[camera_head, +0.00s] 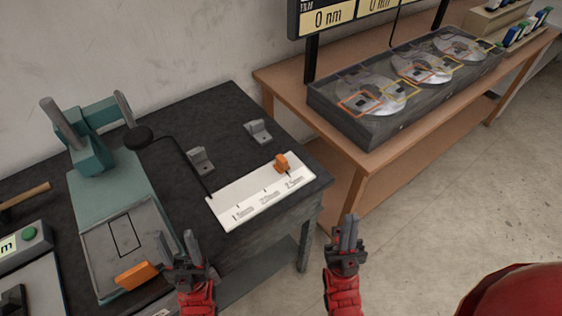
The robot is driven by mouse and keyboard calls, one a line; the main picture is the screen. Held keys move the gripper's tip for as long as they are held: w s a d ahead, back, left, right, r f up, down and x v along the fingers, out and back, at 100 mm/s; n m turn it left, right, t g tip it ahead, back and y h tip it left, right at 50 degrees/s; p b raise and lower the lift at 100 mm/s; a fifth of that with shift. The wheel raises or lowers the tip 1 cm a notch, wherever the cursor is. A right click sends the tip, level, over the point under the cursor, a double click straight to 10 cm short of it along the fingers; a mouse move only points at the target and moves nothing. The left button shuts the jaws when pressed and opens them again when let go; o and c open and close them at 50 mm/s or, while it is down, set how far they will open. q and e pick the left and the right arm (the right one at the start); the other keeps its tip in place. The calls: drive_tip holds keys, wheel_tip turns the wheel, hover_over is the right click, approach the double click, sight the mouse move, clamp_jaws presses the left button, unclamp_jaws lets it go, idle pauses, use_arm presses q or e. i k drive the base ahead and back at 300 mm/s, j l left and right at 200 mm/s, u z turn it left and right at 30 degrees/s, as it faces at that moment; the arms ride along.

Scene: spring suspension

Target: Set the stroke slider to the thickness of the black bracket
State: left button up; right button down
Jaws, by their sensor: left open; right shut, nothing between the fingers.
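The white slider plate (250,192) lies on the dark bench with several blurred markings. Its orange knob (282,162) sits near the right-hand end, by the last marking. Two small angled brackets stand behind it, one (202,161) at the plate's left and one (259,131) further back right. Both look grey; I cannot tell which thing is the black bracket. My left gripper (179,243) is open and empty over the front of the bench, left of and nearer than the plate. My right gripper (349,231) is shut and empty, beyond the bench's right edge.
A teal press (110,185) with an orange handle (137,275) stands on the bench's left. A display box (20,250) and a wooden-handled tool (25,195) lie further left. A wooden table (390,170) holds a grey tray (370,135) with discs. A black cable runs to the slider plate.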

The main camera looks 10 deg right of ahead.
sight(282, 166)
drive_tip(key=k+u, duration=0.15)
drive_tip(key=k, duration=0.5)
drive_tip(key=l+u, duration=0.1)
drive_tip(key=u, duration=0.35)
drive_tip(key=i+l+u, duration=0.1)
drive_tip(key=u, duration=0.35)
drive_tip(key=l+u, duration=0.1)
drive_tip(key=u, duration=0.35)
drive_tip(key=l+u, duration=0.1)
drive_tip(key=u, duration=0.35)
drive_tip(key=k+l, duration=0.1)
drive_tip(key=l, duration=0.4)
drive_tip(key=z, duration=1.55)
